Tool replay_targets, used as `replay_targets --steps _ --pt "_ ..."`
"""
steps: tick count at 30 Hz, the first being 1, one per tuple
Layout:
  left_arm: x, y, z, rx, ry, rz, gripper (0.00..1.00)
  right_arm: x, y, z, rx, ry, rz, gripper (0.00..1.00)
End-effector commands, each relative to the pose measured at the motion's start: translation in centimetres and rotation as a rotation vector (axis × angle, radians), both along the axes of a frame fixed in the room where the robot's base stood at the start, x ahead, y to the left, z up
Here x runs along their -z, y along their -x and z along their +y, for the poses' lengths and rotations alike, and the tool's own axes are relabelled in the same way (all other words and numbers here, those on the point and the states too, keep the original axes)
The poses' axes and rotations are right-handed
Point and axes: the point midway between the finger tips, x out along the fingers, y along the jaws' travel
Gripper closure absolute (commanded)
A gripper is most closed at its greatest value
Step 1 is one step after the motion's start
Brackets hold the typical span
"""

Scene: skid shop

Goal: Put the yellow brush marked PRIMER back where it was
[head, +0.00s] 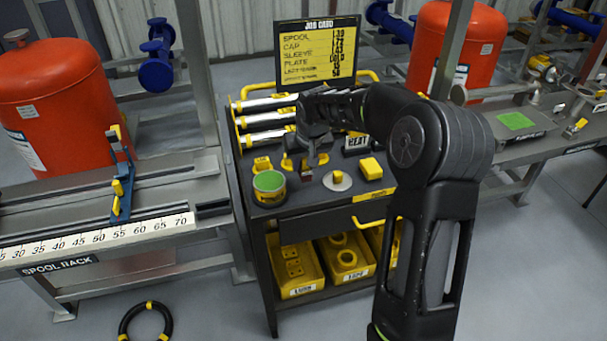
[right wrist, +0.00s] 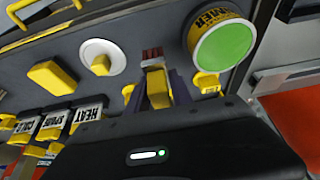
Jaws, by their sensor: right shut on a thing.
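My right gripper (head: 312,160) is low over the top of the black cart (head: 322,206). It is shut on a brush, whose yellow handle (right wrist: 158,90) and dark red bristles (right wrist: 152,55) show in the right wrist view. My left gripper is not in view.
A white disc with a yellow knob (head: 337,181) and a yellow block (head: 370,168) lie right of the gripper. Small sign cards, one reading HEAT (head: 357,142), stand behind. Silver tubes (head: 265,120) and the job card board (head: 318,53) are at the back. Yellow bins (head: 297,290) sit below.

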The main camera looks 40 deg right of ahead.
Motion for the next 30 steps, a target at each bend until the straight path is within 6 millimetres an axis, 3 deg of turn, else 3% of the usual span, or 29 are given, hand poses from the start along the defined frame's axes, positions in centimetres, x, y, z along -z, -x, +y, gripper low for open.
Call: replay_targets --steps 7,20,21,28,30 --pt "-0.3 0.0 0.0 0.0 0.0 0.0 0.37 3.8 0.1 0.0 0.001 0.0 0.003 1.0" --pt "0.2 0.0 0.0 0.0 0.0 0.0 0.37 4.6 0.0 0.0 0.0 0.0 0.001 1.0" --pt "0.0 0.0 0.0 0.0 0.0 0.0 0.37 4.5 0.0 0.0 0.001 -0.001 0.001 0.71" --pt "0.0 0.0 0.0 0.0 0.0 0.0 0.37 4.4 0.1 0.0 0.0 0.0 0.001 0.52" --pt "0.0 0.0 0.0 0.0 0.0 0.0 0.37 4.4 0.1 0.0 0.0 0.0 0.001 0.52"
